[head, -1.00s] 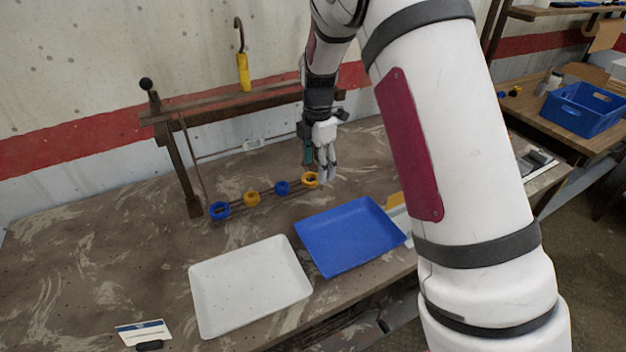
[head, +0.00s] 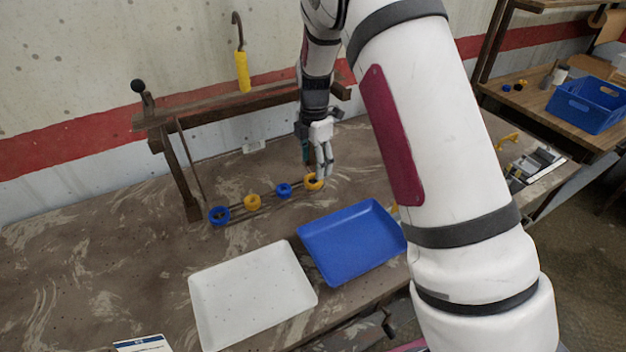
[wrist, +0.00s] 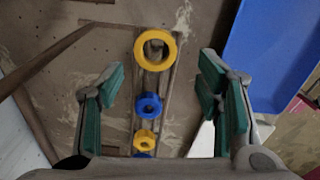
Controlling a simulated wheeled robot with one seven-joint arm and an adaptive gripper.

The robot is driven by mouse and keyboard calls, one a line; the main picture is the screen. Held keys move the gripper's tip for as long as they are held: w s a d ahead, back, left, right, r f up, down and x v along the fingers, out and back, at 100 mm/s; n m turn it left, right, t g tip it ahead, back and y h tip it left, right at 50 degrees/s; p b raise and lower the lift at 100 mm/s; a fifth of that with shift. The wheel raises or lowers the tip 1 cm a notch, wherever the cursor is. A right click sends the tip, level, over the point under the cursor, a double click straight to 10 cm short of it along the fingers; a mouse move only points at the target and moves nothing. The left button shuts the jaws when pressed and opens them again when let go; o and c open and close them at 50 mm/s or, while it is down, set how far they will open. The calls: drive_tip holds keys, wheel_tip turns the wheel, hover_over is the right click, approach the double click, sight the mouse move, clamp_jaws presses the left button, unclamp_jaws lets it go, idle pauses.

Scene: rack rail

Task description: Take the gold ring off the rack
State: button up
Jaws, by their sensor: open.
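The rack is a low pair of rails (wrist: 169,100) on the workbench, carrying several gold and blue rings in a row. A gold ring (head: 313,182) is at its right end; in the wrist view this ring (wrist: 155,48) looks largest. A second gold ring (head: 252,202) sits further left. A blue ring (head: 284,190) is between them, and another blue ring (head: 219,215) is at the left end. My gripper (head: 319,172) is open and empty, pointing down at the right-end gold ring. In the wrist view its green-padded fingers (wrist: 162,88) stand wide on either side of the row.
A blue tray (head: 351,243) and a white tray (head: 252,295) lie in front of the rack. A wooden frame (head: 180,160) with a bar stands behind it. A yellow-handled hook (head: 242,70) hangs on the wall. A blue crate (head: 588,106) is on the right-hand bench.

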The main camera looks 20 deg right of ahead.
sight(311, 175)
drive_tip(key=shift+f+p, duration=0.65)
drive_tip(key=shift+f, duration=2.1)
drive_tip(key=shift+c, duration=0.3)
drive_tip(key=c, duration=1)
